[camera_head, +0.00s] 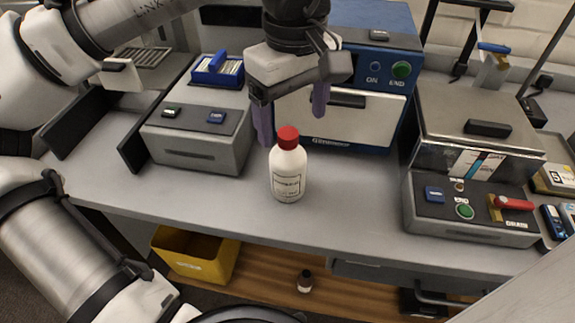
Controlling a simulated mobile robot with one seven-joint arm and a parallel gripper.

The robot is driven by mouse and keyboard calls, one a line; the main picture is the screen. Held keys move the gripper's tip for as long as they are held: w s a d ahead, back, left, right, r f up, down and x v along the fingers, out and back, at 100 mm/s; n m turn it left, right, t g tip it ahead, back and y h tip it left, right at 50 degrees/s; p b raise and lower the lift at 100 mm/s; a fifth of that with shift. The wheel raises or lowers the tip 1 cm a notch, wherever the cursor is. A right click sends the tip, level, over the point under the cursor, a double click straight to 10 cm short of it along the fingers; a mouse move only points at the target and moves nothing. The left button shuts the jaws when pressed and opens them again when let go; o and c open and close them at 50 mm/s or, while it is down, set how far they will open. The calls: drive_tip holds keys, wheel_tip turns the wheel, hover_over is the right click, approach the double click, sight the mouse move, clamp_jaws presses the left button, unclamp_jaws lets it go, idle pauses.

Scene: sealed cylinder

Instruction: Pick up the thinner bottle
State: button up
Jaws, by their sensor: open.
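A white bottle (288,172) with a red cap and a printed label stands upright on the grey bench (225,205). A small dark bottle (305,281) with a pale label stands on the wooden shelf (262,275) below the bench. It looks smaller and thinner than the white one. My gripper (291,122) is open above and just behind the white bottle, its purple fingers spread to either side of the red cap. I cannot tell whether a finger touches the bottle. Nothing shows between the fingers except the cap area.
A blue oven-like machine (378,55) stands behind my gripper. A grey box (195,150) with buttons is on the left, and a lidded machine (470,215) is on the right. A yellow bin (195,257) sits on the lower shelf. The bench front is clear.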

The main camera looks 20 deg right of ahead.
sight(288, 132)
drive_tip(key=shift+a+f, duration=0.2)
drive_tip(key=shift+f, duration=1.15)
drive_tip(key=shift+a+f, duration=0.15)
drive_tip(key=shift+f, duration=1.2)
drive_tip(key=c, duration=1.6)
